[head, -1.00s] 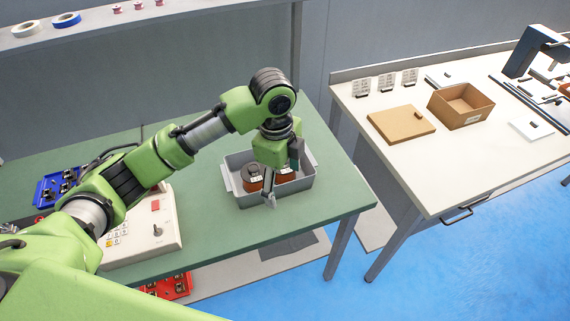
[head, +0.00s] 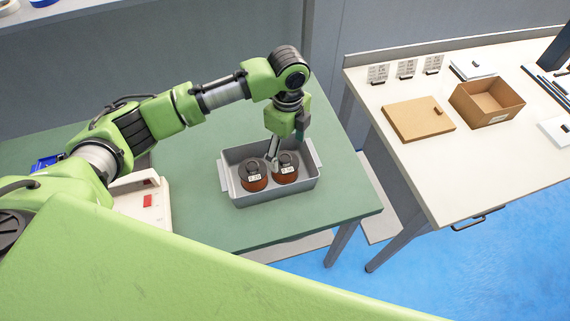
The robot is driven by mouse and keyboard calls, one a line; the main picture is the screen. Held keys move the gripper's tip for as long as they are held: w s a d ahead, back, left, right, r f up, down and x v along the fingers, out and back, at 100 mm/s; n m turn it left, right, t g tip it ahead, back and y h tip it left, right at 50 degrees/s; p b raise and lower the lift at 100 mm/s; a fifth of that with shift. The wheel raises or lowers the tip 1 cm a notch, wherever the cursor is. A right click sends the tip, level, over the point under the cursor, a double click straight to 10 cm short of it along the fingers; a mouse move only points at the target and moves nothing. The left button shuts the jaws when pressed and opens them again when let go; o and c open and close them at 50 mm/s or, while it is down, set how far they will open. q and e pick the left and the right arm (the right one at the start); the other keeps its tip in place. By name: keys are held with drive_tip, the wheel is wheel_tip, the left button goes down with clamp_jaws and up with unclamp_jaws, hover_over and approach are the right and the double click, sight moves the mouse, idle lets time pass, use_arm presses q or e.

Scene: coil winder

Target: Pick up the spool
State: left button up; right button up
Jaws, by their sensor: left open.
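Two copper-brown spools with dark tops and white labels stand side by side in a grey bin (head: 236,193) on the green table. The left spool (head: 254,182) shows almost whole. The right spool (head: 286,174) is partly behind my left gripper. My left gripper (head: 274,164) points down over the bin, between the two spools and close to the right one. It is open, and no spool is in it. I cannot tell whether a fingertip touches a spool. My right gripper is not in view.
The green table (head: 210,232) has free room in front of the bin. A white control box (head: 140,203) stands at left, partly behind my arm. On the white table at right are an open cardboard box (head: 487,103), a flat brown board (head: 418,120) and small label cards.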

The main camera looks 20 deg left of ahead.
sight(285, 157)
use_arm(q)
drive_tip(key=shift+w+f, duration=0.1)
drive_tip(key=shift+f, duration=0.2)
drive_tip(key=shift+s+a+f+p, duration=0.2)
drive_tip(key=shift+f+p, duration=0.35)
drive_tip(key=shift+f, duration=0.25)
wheel_tip(285, 157, down, 3)
drive_tip(key=shift+a+f+p, duration=0.15)
drive_tip(key=shift+p, duration=0.25)
drive_tip(key=shift+f, duration=0.2)
drive_tip(key=c, duration=1.7)
drive_tip(key=shift+r, duration=0.1)
drive_tip(key=shift+c, duration=0.3)
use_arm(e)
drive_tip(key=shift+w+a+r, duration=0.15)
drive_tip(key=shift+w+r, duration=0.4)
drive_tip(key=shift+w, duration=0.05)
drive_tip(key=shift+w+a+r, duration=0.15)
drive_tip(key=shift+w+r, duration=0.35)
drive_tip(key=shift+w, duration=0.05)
